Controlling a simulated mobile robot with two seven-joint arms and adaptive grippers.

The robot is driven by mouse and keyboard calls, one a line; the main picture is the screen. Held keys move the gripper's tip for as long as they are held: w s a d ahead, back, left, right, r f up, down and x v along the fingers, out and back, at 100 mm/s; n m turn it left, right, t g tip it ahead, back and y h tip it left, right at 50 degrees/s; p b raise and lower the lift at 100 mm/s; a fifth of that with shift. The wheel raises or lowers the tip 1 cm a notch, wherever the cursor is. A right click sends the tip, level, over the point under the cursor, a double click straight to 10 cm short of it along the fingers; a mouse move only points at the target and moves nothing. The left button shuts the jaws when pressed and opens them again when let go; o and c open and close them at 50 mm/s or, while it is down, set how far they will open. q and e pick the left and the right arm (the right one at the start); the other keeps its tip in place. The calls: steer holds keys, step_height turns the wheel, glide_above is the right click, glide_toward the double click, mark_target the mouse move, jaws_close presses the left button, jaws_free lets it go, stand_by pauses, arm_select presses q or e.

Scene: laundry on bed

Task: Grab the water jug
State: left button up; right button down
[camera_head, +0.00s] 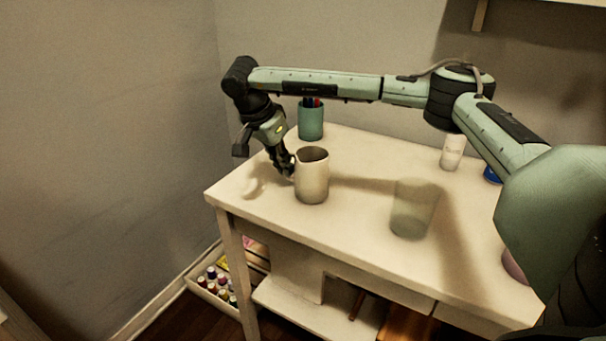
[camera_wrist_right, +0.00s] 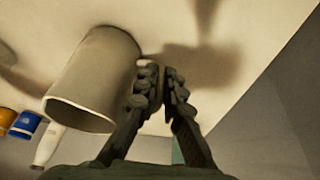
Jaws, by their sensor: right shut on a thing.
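The water jug (camera_head: 312,178), a pale beige-grey pitcher with a dark open top, stands upright near the left end of the white table. My right gripper (camera_head: 285,163) reaches down to the jug's left side. In the right wrist view, the jug (camera_wrist_right: 95,80) is just left of my right gripper's fingers (camera_wrist_right: 160,85). The fingers are close together, shut on the jug's handle, which they mostly hide. My left gripper is not in view.
On the table (camera_head: 355,225) are a green pen cup (camera_head: 311,121) behind the jug, a translucent cup (camera_head: 412,210) to the right, a white bottle (camera_head: 452,152) and a blue item (camera_head: 491,175) at the back right. A box of small bottles (camera_head: 215,285) sits below, left.

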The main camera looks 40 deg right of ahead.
steer(key=shift+r, duration=0.2)
steer(key=shift+r, duration=1.05)
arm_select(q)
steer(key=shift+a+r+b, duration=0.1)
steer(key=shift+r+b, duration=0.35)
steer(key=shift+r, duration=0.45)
arm_select(e)
steer(key=s+a+r, duration=0.1)
steer(key=a+r, duration=0.7)
steer(key=a, duration=0.3)
steer(key=shift+a+r, duration=0.3)
